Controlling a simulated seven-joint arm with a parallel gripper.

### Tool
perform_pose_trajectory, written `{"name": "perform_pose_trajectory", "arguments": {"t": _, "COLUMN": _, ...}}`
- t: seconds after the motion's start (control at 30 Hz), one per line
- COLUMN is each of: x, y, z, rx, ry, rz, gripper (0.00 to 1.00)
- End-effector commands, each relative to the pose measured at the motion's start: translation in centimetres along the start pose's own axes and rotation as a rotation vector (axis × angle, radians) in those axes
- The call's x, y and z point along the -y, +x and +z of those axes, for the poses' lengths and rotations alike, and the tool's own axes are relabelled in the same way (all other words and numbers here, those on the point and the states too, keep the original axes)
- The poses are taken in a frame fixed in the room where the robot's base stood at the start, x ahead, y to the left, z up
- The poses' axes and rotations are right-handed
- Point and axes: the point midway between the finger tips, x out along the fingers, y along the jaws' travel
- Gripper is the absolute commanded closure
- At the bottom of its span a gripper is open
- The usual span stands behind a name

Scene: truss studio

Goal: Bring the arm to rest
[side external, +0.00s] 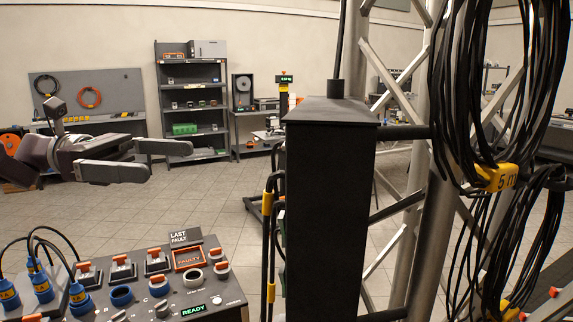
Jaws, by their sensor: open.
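My gripper (162,160) is at the left of the side external view, pointing right. Its two grey fingers are apart with nothing between them. It hangs in the air above and behind a dark control panel (222,290), apart from it. My arm comes in from the left edge, and most of it is out of view.
A black box column (328,200) stands right of centre, before a metal truss (425,230) hung with black cable coils (480,90). Shelves (190,72) stand behind; open floor lies between.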

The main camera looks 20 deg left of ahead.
Motion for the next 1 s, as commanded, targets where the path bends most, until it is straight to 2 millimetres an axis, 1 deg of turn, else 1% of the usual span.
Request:
{"name": "perform_pose_trajectory", "arguments": {"t": 0.07, "x": -0.2, "y": 1.0, "z": 0.1, "rx": 0.012, "ry": -0.008, "rz": -0.001, "gripper": 0.0}}
{"name": "perform_pose_trajectory", "arguments": {"t": 0.3, "x": 0.0, "y": 6.9, "z": 0.1, "rx": 0.009, "ry": -0.005, "rz": -0.004, "gripper": 0.0}}
{"name": "perform_pose_trajectory", "arguments": {"t": 0.43, "x": -0.1, "y": 9.0, "z": 0.1, "rx": 0.007, "ry": -0.005, "rz": -0.002, "gripper": 0.0}}
{"name": "perform_pose_trajectory", "arguments": {"t": 0.5, "x": -0.1, "y": 9.6, "z": 0.1, "rx": 0.007, "ry": -0.005, "rz": 0.001, "gripper": 0.0}}
{"name": "perform_pose_trajectory", "arguments": {"t": 0.6, "x": -0.1, "y": 9.9, "z": 0.1, "rx": 0.007, "ry": -0.004, "rz": 0.002, "gripper": 0.0}}
{"name": "perform_pose_trajectory", "arguments": {"t": 1.0, "x": -0.1, "y": 9.8, "z": 0.1, "rx": 0.006, "ry": -0.003, "rz": 0.002, "gripper": 0.0}}
